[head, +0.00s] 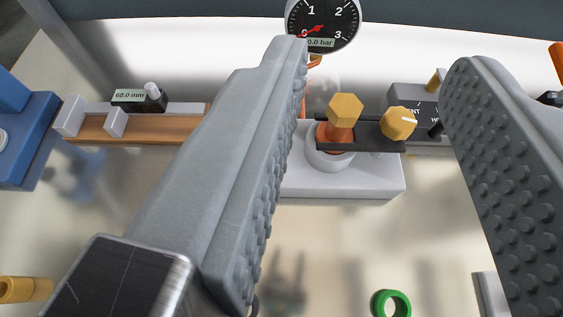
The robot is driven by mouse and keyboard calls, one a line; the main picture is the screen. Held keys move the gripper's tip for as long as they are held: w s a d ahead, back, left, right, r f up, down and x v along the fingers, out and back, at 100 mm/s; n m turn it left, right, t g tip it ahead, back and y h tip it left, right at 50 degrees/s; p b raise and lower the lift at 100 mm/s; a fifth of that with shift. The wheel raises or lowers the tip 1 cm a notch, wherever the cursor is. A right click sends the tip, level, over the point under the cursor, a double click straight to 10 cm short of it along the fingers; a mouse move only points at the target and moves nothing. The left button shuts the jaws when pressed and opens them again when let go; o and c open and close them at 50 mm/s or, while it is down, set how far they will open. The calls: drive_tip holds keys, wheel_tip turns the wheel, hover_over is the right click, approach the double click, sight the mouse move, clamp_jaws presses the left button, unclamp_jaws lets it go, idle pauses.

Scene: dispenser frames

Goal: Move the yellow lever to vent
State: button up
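My gripper (380,55) is open and empty, its two ridged grey fingers reaching forward on both sides of the view. Beyond the gap, a dark grey box (402,93) carries white lettering, of which "ENT" and a "W" show. My fingers appear apart from all of these.
A round gauge (322,22) stands behind. A white block (345,182) carries the orange stem and dark bar. Left are a wooden rail with a "60.0 mm" display (130,97) and a blue fixture (25,135). A green ring (391,304) lies in front.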

drive_tip(key=shift+s+a, duration=0.2)
drive_tip(key=shift+s, duration=0.1)
